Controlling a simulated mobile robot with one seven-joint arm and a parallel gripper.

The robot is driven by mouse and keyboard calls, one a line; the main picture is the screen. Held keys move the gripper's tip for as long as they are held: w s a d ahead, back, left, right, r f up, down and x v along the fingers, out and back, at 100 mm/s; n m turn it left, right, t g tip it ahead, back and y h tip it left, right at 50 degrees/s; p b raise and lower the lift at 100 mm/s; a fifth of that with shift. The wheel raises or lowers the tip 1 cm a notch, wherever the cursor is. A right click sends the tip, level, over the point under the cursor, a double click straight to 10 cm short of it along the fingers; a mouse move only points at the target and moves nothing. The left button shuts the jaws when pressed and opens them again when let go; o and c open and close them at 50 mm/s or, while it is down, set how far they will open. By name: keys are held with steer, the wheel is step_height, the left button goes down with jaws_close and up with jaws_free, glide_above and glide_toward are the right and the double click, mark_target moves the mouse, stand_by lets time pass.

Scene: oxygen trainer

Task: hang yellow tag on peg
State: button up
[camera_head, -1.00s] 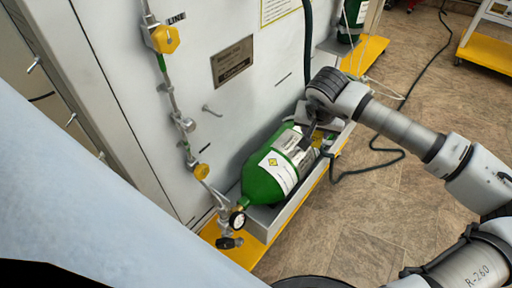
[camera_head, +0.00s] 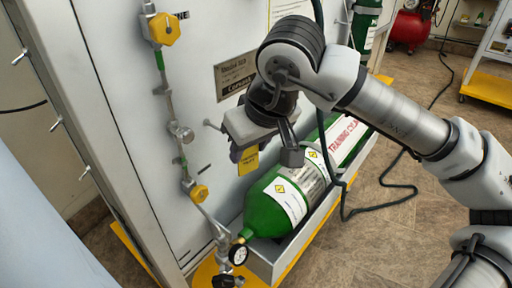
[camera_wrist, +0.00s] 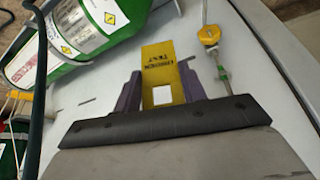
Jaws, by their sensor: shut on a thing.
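The yellow tag (camera_head: 248,162) hangs below my gripper (camera_head: 241,150) in the head view, in front of the white panel. In the wrist view the tag (camera_wrist: 168,66) has dark print and a square opening near the fingers. The purple fingers of my gripper (camera_wrist: 163,93) are shut on it, one on each side. The peg (camera_head: 211,125) sticks out of the panel, just left of my gripper and higher than the tag in the head picture. The tag is apart from the peg. I cannot make out the peg in the wrist view.
A green cylinder (camera_head: 276,205) lies in a grey tray (camera_head: 318,220) below my gripper. A pipe with yellow valves (camera_head: 163,29) runs down the panel to the left. A nameplate (camera_head: 235,76) is behind my arm. Open floor lies to the right.

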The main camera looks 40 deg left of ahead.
steer(key=shift+w+a+f, duration=0.15)
steer(key=shift+a, duration=1.5)
steer(key=shift+w+a+f, duration=0.1)
steer(key=shift+a, duration=1.55)
steer(key=shift+a+f, duration=0.55)
steer(key=shift+a, duration=0.2)
steer(key=o, duration=1)
steer(key=shift+o, duration=0.2)
steer(key=shift+r, duration=0.1)
steer(key=p+v, duration=0.2)
steer(key=v, duration=1.1)
steer(key=shift+r, duration=0.35)
steer(key=shift+d, duration=0.1)
